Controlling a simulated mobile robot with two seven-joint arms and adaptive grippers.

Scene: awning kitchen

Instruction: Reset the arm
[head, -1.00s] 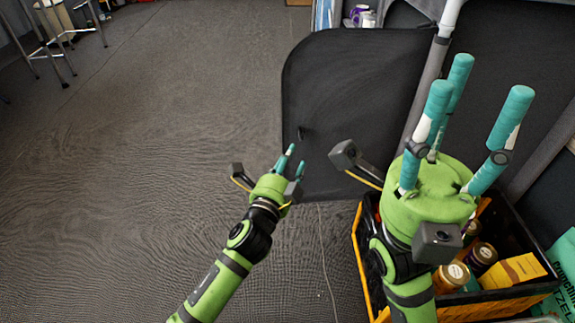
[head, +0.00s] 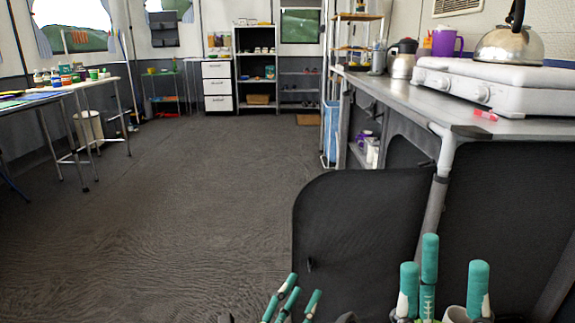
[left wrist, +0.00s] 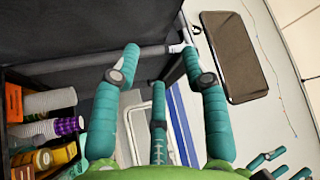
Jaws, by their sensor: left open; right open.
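My left gripper (head: 291,298) is at the bottom edge of the head view, its teal fingers spread and empty. My right gripper (head: 440,280) is further right, nearer the camera, with its teal fingers upright, apart and empty. Both arms are cut off by the bottom edge of the head view. The left wrist view shows my left gripper (left wrist: 161,75) with open fingers and nothing between them. Other teal fingertips show at the lower right corner of that view.
A black panel (head: 350,220) stands behind my grippers. The grey counter (head: 410,97) at right holds a white stove (head: 530,88) and a kettle (head: 508,47). The floor (head: 160,210) at left is clear. Stacked cups (left wrist: 50,100) sit left in the wrist view.

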